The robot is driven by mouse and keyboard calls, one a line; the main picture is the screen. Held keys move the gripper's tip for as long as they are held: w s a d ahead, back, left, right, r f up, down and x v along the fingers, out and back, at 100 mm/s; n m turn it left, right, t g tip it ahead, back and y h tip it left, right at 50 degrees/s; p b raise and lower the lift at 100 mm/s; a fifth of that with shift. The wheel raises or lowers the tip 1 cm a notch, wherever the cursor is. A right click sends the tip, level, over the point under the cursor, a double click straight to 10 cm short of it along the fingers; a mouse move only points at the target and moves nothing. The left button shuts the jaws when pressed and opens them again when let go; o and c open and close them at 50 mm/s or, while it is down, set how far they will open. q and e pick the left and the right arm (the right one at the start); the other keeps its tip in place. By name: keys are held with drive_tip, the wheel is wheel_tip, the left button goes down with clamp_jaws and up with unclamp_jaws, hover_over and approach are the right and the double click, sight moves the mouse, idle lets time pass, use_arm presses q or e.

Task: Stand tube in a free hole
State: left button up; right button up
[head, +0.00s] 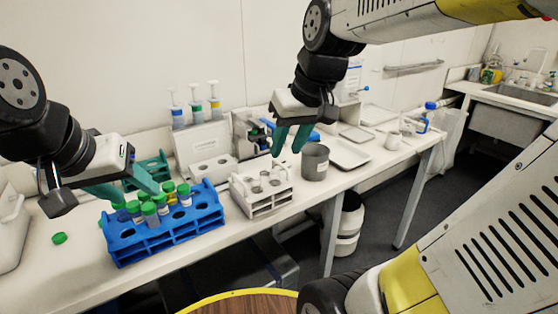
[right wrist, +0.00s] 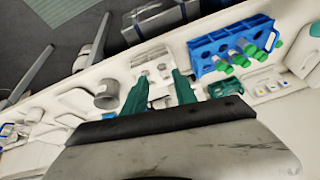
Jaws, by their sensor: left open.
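A blue rack (head: 165,240) stands at the front left of the bench, with several green-capped tubes (head: 150,212) upright in it and some empty holes on its right side. It also shows in the right wrist view (right wrist: 207,70). A small white rack (head: 262,205) stands to its right and holds a few small pieces, too small to identify. My left gripper (head: 132,188) is open just above the blue rack's left end, close to the caps; whether it touches one is unclear. My right gripper (head: 289,148) is open and empty above the white rack; its fingers are spread apart in the wrist view (right wrist: 158,78).
A loose green cap (head: 59,238) lies on the bench left of the blue rack. A green rack (head: 150,168) stands behind. A grey cup (head: 315,163) and a metal tray (head: 350,155) lie to the right. Pipettes (head: 195,108) stand at the back wall.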

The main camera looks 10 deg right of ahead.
drive_tip(key=s+f+m+t, duration=0.1)
drive_tip(key=s, duration=0.5)
drive_tip(key=shift+s+a+f+m+t, duration=0.25)
drive_tip(key=shift+a+f+m+t, duration=0.1)
drive_tip(key=shift+a+m+t, duration=0.1)
idle(0.6)
